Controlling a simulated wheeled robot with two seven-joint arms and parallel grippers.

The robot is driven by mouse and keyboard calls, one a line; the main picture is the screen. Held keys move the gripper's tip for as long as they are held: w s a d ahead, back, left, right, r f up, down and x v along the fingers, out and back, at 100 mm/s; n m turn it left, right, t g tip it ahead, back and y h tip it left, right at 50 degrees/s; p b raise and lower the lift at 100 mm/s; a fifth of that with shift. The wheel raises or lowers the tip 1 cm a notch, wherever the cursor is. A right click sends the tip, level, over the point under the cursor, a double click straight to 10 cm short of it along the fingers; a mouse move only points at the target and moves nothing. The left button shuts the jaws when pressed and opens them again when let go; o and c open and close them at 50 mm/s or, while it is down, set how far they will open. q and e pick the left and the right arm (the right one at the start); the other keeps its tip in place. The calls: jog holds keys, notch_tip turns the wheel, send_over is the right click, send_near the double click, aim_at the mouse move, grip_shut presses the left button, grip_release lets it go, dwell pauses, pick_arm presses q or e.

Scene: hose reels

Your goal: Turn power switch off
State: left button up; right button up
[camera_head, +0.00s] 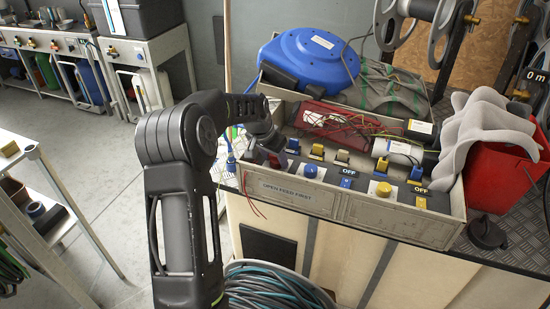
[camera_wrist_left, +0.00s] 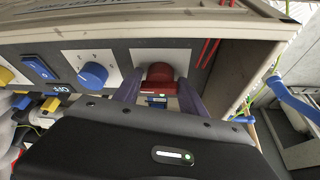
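My left gripper (camera_wrist_left: 160,95) is open, with one finger on each side of the red switch in the left wrist view. I cannot tell whether the fingers touch it. In the head view my left gripper (camera_head: 268,156) is at the left end of the panel and hides this switch. A blue knob (camera_wrist_left: 93,75) and a blue rocker switch (camera_wrist_left: 38,68) sit beside it. My right gripper is not in view.
The panel is inside a grey box marked "OPEN FEED FIRST" (camera_head: 290,192). A yellow knob (camera_head: 383,189) and several yellow and blue switches are farther right. A red bucket (camera_head: 497,180) is at the right.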

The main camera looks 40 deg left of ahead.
pick_arm(q)
jog(key=c, duration=0.8)
jog(key=shift+c, duration=0.2)
jog(key=shift+n, duration=0.4)
jog(key=n, duration=0.1)
jog(key=n+y, duration=0.2)
jog(key=n, duration=0.1)
jog(key=shift+w+d, duration=0.1)
jog(key=shift+d, duration=0.15)
jog(key=n+g, duration=0.1)
jog(key=n, duration=0.1)
jog(key=n+y, duration=0.1)
jog(key=n, duration=0.2)
jog(key=shift+w+d+r+n+g+y, duration=0.1)
jog(key=shift+w+n+g+y, duration=0.05)
jog(key=shift+n+g+y, duration=0.2)
jog(key=n, duration=0.2)
jog(key=n+g, duration=0.1)
jog(key=shift+w+n+g+y, duration=0.1)
jog(key=shift+n+g+y, duration=0.15)
jog(key=shift+n, duration=0.1)
jog(key=shift+w+n+g+p, duration=0.1)
jog(key=shift+n+g+p, duration=0.55)
jog(key=shift+n, duration=1.25)
